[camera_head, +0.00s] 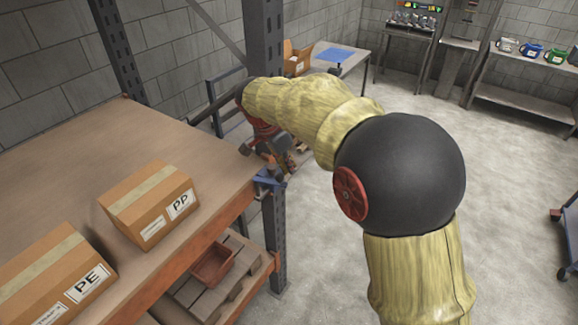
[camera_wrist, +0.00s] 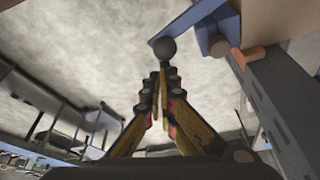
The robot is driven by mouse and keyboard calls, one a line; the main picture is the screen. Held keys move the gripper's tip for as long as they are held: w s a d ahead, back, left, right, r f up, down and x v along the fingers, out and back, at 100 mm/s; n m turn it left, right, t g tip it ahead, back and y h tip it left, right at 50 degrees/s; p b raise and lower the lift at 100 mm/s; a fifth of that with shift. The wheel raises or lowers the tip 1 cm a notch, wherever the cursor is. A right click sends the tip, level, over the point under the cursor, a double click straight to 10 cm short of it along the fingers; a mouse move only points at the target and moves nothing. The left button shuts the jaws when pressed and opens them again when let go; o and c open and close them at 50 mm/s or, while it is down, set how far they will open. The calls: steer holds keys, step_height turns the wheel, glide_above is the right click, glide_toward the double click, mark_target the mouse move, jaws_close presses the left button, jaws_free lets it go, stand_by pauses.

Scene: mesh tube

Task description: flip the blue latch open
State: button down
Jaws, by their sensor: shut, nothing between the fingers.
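The blue latch (camera_head: 268,182) is at the corner of the wooden-topped rack, beside its dark upright post. In the wrist view, the latch (camera_wrist: 192,22) is a blue bar at the top, with a dark round knob (camera_wrist: 166,49) at its lower left end. My gripper (camera_head: 283,163) is at the rack corner, just above the latch in the head view. In the wrist view, my gripper's fingers (camera_wrist: 162,78) are together and empty, with their tips just below the knob in the picture. I cannot tell whether they touch it. My arm partly hides the area behind.
Cardboard boxes marked PP (camera_head: 150,205) and PE (camera_head: 55,280) stand on the rack top (camera_head: 75,165). The upright post (camera_wrist: 275,110) is close to the right of my fingers in the wrist view. Open concrete floor (camera_head: 510,150) lies to the right.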

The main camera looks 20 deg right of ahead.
steer(key=shift+s+d, duration=0.1)
steer(key=shift+d, duration=0.05)
steer(key=shift+s+d+b, duration=0.3)
steer(key=shift+s+d, duration=0.1)
steer(key=shift+d, duration=0.1)
